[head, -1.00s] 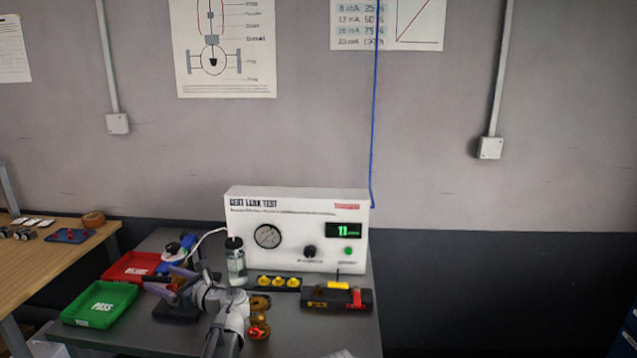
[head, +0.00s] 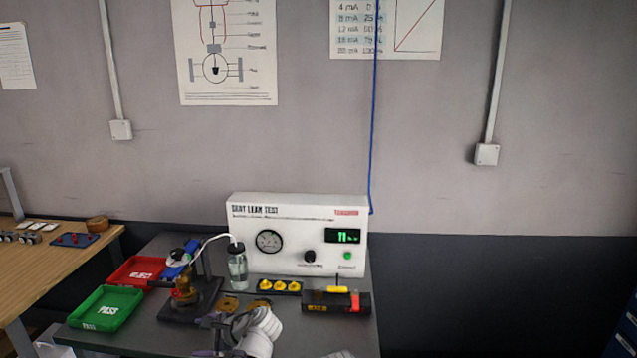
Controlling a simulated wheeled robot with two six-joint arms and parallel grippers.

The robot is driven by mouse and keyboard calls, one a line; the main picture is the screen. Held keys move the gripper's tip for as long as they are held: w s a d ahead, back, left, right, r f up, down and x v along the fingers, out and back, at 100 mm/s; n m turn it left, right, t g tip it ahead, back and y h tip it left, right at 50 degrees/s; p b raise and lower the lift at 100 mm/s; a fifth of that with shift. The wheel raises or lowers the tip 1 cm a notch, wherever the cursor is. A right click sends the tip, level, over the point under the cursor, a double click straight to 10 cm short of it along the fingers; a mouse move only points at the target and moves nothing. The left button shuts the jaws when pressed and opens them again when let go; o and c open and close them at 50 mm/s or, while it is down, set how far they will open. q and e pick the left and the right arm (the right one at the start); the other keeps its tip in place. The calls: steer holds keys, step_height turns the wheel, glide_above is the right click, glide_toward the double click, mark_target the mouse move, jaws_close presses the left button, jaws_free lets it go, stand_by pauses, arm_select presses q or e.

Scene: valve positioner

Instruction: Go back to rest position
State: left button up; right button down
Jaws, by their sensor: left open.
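My left gripper (head: 222,325) shows low in the head view, at the front of the dark bench, with its white wrist (head: 260,330) to its right. It is open, and I see nothing between its fingers. It is apart from the brass valve (head: 184,290), which stands on a dark base behind and left of it. A blue-and-white part sits on top of the valve, with a white tube running to a clear bottle (head: 237,268). My right gripper is not in view.
The seat leak test box (head: 298,240) stands at the back of the bench (head: 330,335). A green PASS tray (head: 106,308) and a red REJECT tray (head: 137,271) lie at left. Yellow-capped parts (head: 279,286) and a black-and-yellow tool block (head: 336,300) sit before the box.

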arm_select(q)
steer(key=s+d+f+n+g+h+p, duration=0.2)
steer(key=s+d+n+h, duration=0.2)
steer(key=s+d, duration=0.5)
steer(key=s+d+f+n+g+h+p, duration=0.2)
steer(key=s+d+n+h, duration=0.3)
steer(key=s+d, duration=0.4)
steer(key=d+f+n, duration=0.1)
steer(key=d, duration=0.3)
steer(key=shift+s+d+g, duration=0.15)
steer(key=shift+d+g, duration=0.2)
steer(key=shift+g, duration=0.05)
